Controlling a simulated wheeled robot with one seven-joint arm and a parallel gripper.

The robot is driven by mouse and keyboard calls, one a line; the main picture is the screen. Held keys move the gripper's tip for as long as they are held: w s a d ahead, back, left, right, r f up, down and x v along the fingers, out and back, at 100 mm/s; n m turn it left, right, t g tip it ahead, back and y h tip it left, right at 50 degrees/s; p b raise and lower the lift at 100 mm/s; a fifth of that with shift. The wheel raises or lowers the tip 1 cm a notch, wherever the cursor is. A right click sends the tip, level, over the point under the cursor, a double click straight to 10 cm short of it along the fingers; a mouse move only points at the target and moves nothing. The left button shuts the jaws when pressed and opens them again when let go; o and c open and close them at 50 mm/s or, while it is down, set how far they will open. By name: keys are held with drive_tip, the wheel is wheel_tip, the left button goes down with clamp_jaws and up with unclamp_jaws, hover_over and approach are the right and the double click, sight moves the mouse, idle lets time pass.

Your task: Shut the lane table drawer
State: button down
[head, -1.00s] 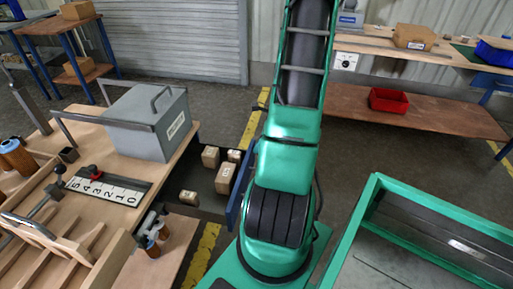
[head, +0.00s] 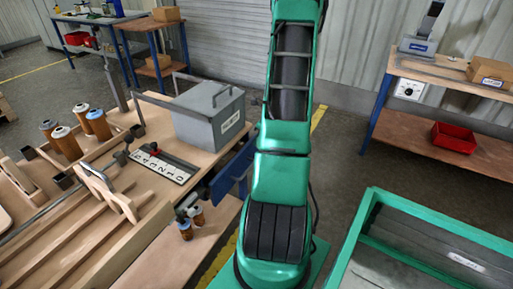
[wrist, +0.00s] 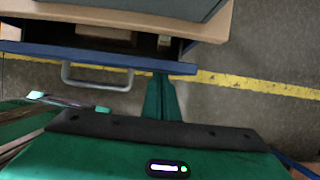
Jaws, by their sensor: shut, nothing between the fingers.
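The lane table (head: 128,197) stands at left in the head view. Its drawer has a blue front (head: 232,172), which is close to the table side, partly behind my arm. The wrist view shows the blue front (wrist: 60,53) and its grey handle (wrist: 95,86) from above. A narrow gap remains between tabletop and front, with brown boxes (wrist: 103,33) inside, so the drawer is slightly open. My gripper (wrist: 162,77) is shut and empty, its fingertips at the front, right of the handle; contact is not clear. The head view does not show the gripper.
A grey box (head: 208,112) and a number strip (head: 160,163) sit on the tabletop. Orange-brown cartridges (head: 98,124) stand at its left. A green-rimmed bin (head: 420,225) is at right. A bench with a red tray (head: 453,137) stands behind. Open floor lies between.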

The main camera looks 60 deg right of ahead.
sight(250, 140)
drive_tip(key=w, duration=0.3)
drive_tip(key=shift+w+a, duration=0.15)
drive_tip(key=shift+a, duration=0.05)
drive_tip(key=shift+w+a+r, duration=0.1)
drive_tip(key=shift+w, duration=0.6)
drive_tip(key=shift+s, duration=0.4)
drive_tip(key=s+d+r, duration=0.1)
drive_tip(key=s+r, duration=0.7)
drive_tip(key=r, duration=0.1)
drive_tip(key=shift+s, duration=0.1)
